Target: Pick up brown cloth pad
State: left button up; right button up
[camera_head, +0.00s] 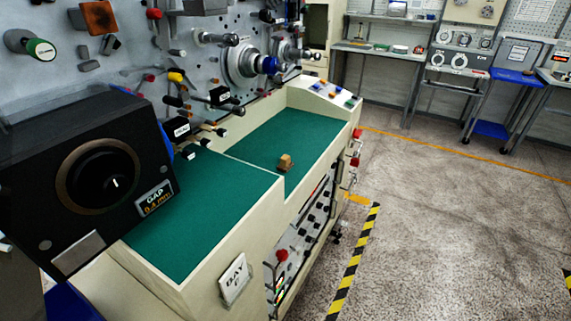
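A small brown, block-like object (286,161) sits on the green mat of the bench, near its front edge. It may be the brown cloth pad, but it is too small to tell. A larger rust-brown square (98,18) is on the grey wall panel at the top left; I cannot tell whether it is cloth. Neither of my grippers is in view, and nothing touches either brown object.
The green bench top (215,205) is mostly clear. A black box with a dial (97,178) stands at the left. Spindles and knobs (245,62) project from the panel over the bench.

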aim_at(286, 165)
jog(key=i+l+u, duration=0.1)
jog(key=l, duration=0.25)
jog(key=i+l+u, duration=0.1)
jog(key=l, duration=0.25)
jog(key=i+l+u, duration=0.15)
jog(key=l, duration=0.2)
jog(key=i+l+u, duration=0.1)
jog(key=l, duration=0.25)
